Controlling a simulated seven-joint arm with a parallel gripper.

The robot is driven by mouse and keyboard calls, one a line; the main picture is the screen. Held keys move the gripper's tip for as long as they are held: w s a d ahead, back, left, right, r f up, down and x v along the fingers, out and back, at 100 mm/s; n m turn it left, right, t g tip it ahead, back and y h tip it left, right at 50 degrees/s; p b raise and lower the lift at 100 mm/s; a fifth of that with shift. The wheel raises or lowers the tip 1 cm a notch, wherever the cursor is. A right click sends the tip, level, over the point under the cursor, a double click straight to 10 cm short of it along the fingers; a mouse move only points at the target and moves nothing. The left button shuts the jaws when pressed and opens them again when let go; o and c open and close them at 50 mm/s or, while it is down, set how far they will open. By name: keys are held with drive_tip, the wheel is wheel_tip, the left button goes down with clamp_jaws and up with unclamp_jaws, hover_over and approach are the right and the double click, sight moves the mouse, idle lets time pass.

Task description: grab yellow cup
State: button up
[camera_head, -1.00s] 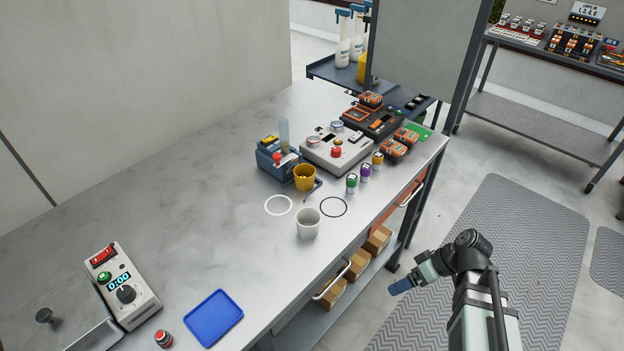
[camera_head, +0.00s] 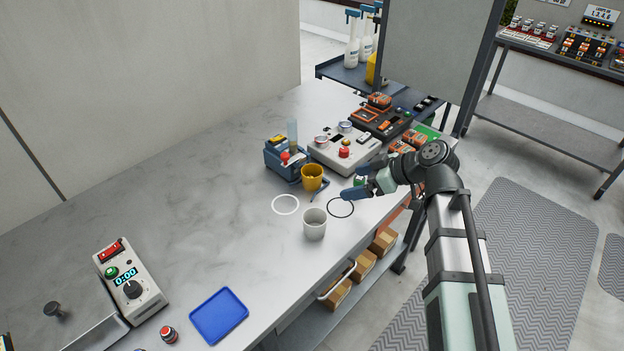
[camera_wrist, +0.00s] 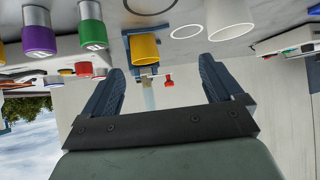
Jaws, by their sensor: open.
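The yellow cup (camera_head: 312,178) stands on the metal bench beside a blue device, left of my gripper (camera_head: 356,192). In the wrist view the yellow cup (camera_wrist: 145,47) appears upside down, ahead of and between my open fingers (camera_wrist: 165,88) but apart from them. My gripper is open and empty, low over the bench's right edge, near the black ring.
A white cup (camera_head: 314,226) stands in front of the yellow cup. A white ring (camera_head: 285,204) and a black ring (camera_head: 341,207) mark the bench. The blue device (camera_head: 284,160) is close behind. Purple (camera_wrist: 39,35) and green (camera_wrist: 91,22) containers stand near my gripper in the wrist view.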

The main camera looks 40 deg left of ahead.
drive_tip(key=w+a+r+m+t+y, duration=0.1)
drive_tip(key=w+a+r, duration=0.1)
drive_tip(key=a, duration=0.2)
approach(304, 172)
drive_tip(key=shift+w+a+f, duration=0.1)
drive_tip(key=shift+a+f, duration=0.15)
drive_tip(key=shift+f, duration=0.1)
drive_tip(key=shift+x, duration=3.05)
drive_tip(key=c, duration=1)
drive_tip(key=shift+c, duration=0.2)
drive_tip(key=shift+r, duration=0.1)
